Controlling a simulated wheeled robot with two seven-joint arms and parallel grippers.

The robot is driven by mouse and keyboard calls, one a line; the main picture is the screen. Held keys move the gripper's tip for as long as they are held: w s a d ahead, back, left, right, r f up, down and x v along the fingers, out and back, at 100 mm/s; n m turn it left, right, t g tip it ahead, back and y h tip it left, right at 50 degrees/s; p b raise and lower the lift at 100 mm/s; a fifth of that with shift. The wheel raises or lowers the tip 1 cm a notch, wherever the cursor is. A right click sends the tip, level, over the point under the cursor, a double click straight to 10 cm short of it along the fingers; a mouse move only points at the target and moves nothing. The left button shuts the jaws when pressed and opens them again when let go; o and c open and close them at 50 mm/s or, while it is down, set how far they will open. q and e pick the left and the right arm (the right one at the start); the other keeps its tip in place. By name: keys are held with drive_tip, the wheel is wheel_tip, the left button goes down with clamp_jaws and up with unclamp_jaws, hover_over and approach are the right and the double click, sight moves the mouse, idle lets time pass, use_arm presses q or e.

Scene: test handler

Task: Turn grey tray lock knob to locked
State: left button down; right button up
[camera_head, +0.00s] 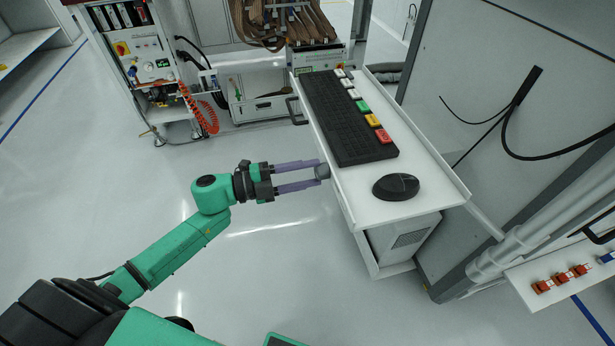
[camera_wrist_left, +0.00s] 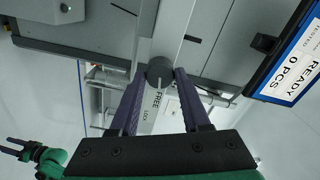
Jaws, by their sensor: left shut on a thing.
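The grey tray lock knob (camera_head: 322,171) is a small round knob on the left edge of the white tray (camera_head: 420,166). My left gripper (camera_head: 319,172) has its two purple fingers shut on the knob, one on each side. In the left wrist view the knob (camera_wrist_left: 160,71) sits between the fingertips. A label strip (camera_wrist_left: 155,103) beside it reads FREE nearer the knob and LOCK farther away. I cannot clearly tell which way the knob points. My right gripper (camera_wrist_left: 14,147) shows small at the lower left of the left wrist view, its fingers apart and empty.
The tray holds a black keyboard (camera_head: 346,120) with coloured keys and a black mouse (camera_head: 396,187). A dark handle (camera_head: 295,111) sticks out from the tray's left side. A grey cabinet wall stands to the right. The floor on the left is clear.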

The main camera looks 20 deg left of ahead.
use_arm(q)
drive_tip(key=shift+m+b, duration=0.55)
drive_tip(key=shift+m, duration=0.55)
drive_tip(key=shift+c, duration=1.8)
unclamp_jaws()
drive_tip(key=v, duration=1.4)
drive_tip(key=shift+s+a, duration=0.2)
drive_tip(key=shift+a, duration=0.05)
